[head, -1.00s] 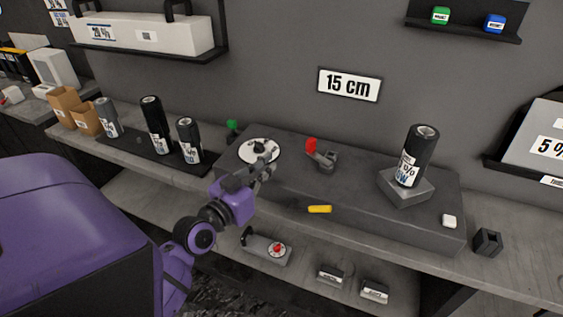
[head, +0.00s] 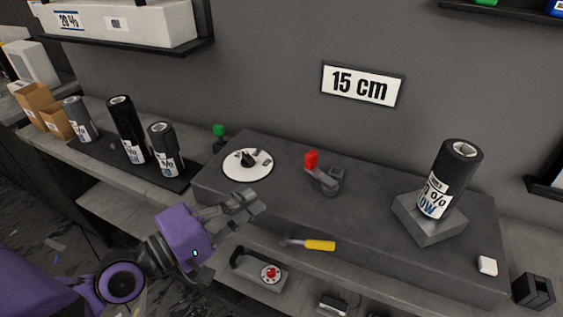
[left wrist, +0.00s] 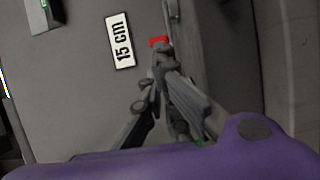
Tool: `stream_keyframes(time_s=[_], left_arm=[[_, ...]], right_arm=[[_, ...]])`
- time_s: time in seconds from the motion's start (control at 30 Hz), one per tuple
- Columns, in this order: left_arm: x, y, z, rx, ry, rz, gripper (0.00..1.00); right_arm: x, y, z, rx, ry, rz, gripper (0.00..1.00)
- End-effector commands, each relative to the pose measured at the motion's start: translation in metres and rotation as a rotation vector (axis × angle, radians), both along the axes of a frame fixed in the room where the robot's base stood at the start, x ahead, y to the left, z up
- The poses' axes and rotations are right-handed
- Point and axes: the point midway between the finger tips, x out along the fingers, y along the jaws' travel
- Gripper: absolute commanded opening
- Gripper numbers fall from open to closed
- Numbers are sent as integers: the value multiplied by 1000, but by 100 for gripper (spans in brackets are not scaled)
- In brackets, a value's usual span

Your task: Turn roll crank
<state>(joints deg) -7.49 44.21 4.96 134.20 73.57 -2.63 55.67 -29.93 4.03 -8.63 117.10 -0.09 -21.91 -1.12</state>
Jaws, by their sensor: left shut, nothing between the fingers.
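A crank-like lever with a red grip (head: 310,160) and a grey metal arm and base (head: 328,186) stands on the raised dark block. A white round dial (head: 236,168) with a black knob (head: 246,158) lies on the block to its left. My left gripper (head: 258,201) is shut and empty, in front of the dial and left of the lever, touching neither as far as I can see. In the left wrist view the red grip (left wrist: 160,41) shows just beyond my fingertips (left wrist: 163,75). My right gripper is not in view.
A black roll (head: 451,170) stands on a grey pedestal at right. A yellow-handled tool (head: 319,245) lies at the block's front. Several rolls stand on a dark mat (head: 185,172) at left. A red-knobbed device (head: 262,272) is on the lower shelf. A white cube (head: 487,265) is at right.

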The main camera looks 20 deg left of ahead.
Motion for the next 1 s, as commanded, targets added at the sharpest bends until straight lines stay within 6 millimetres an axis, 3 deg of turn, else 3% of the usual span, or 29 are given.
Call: stream_keyframes(time_s=[0.27, 0.7, 1.0], left_arm=[[33, -16, 9, -15, -7, 1, 0], [110, -54, 5, -8, -2, -1, 0], [125, -61, 1, -6, 3, -1, 0]], right_arm=[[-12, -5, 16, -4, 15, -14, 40], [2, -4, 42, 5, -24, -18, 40], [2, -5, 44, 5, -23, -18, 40]])
